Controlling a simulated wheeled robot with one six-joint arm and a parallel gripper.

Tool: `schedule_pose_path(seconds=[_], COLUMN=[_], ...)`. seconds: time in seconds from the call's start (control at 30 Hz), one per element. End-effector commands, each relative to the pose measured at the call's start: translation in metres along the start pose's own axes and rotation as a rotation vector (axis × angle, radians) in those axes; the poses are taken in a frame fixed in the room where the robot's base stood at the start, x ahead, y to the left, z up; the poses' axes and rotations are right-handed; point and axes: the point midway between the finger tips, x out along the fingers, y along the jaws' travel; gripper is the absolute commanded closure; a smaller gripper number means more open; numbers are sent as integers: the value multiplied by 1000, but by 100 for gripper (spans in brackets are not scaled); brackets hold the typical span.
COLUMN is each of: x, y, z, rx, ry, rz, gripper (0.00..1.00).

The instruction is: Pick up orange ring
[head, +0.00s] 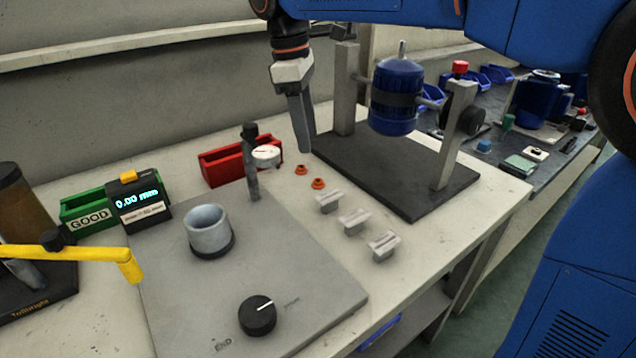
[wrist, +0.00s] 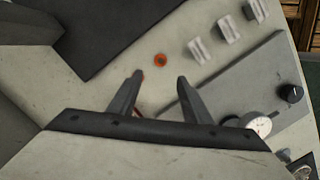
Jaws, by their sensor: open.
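Two small orange rings lie on the pale bench top, the left one (head: 301,169) and the right one (head: 318,183) close together. My gripper (head: 306,150) hangs above and just behind them, fingers pointing down, in the head view. In the wrist view my gripper (wrist: 160,78) is open and empty. One orange ring (wrist: 160,59) shows whole just beyond the fingertips, roughly centred between them. An orange bit beside the left finger seems to be the other ring, mostly hidden by that finger.
Several grey blocks (head: 354,221) stand in a row to the right. A dark base plate (head: 405,170) carries posts and a blue motor (head: 397,96). A dial gauge (head: 265,154) and red bin (head: 222,163) are left of the rings. A grey plate (head: 300,285) lies in front.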

Motion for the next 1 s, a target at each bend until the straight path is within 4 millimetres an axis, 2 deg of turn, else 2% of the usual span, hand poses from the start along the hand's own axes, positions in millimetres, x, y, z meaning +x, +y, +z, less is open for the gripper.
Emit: schedule_pose_path(seconds=[0.1,0.23,0.53,0.83,1.0], x=[21,39,58,96,103], y=[0,0,0,0,0], z=[1,1,2,5,5], rx=[1,1,1,1,1], ry=[-2,-1,0,-1,1], rz=[-1,-1,0,-1,1], gripper=[56,56,56,56,56])
